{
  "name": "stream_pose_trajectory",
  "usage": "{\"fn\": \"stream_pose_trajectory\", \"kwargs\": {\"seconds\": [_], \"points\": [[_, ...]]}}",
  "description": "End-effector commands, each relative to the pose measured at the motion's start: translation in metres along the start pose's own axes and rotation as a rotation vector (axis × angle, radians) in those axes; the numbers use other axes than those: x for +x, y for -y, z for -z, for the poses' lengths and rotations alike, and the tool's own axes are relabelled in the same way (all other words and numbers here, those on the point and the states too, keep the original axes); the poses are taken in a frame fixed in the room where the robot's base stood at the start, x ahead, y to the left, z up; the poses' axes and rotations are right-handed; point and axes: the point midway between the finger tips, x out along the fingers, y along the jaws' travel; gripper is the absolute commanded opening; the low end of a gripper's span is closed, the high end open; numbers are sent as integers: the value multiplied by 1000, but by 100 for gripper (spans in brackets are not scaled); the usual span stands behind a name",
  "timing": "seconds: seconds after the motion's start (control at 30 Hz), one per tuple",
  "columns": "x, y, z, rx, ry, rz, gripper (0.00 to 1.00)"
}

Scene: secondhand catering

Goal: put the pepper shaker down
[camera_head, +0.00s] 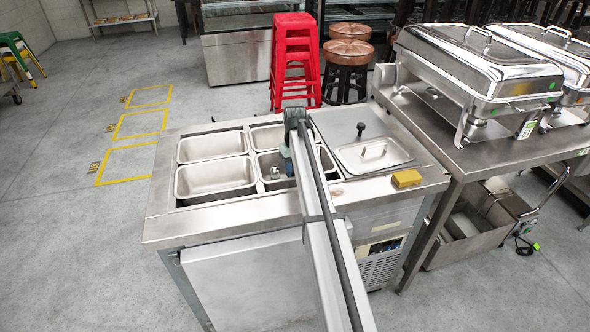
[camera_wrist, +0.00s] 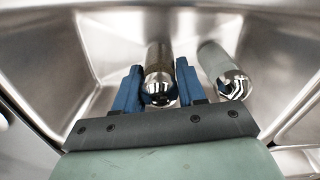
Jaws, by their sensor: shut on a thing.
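In the wrist view the pepper shaker (camera_wrist: 159,60), a greyish cylinder with a shiny chrome cap, is between the two blue fingers of my gripper (camera_wrist: 158,75). The gripper is shut on it. A second, paler shaker (camera_wrist: 222,70) with a chrome cap is just to the right, outside the fingers. Both are within a steel pan (camera_wrist: 100,40). In the head view my gripper (camera_head: 286,153) is at the front right pan of the counter (camera_head: 230,212), and my arm hides part of that pan. Whether the held shaker touches the pan floor cannot be told.
Steel pans (camera_head: 214,178) are set into the counter. To the right are a steel lid (camera_head: 374,155), a small black object (camera_head: 361,128) and a yellow sponge (camera_head: 407,178). Chafing dishes (camera_head: 480,65) stand on the table at right. Red stools (camera_head: 294,60) stand behind.

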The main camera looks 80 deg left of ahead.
Motion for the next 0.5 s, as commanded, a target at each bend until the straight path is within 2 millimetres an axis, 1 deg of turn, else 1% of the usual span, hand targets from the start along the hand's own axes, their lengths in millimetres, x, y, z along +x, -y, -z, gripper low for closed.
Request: {"fn": "stream_pose_trajectory", "kwargs": {"seconds": [0.07,0.43,0.47,0.5], "points": [[4,0,0,0,-1,0,7],[7,0,0,0,-1,0,7],[6,0,0,0,-1,0,43],[6,0,0,0,-1,0,47]]}}
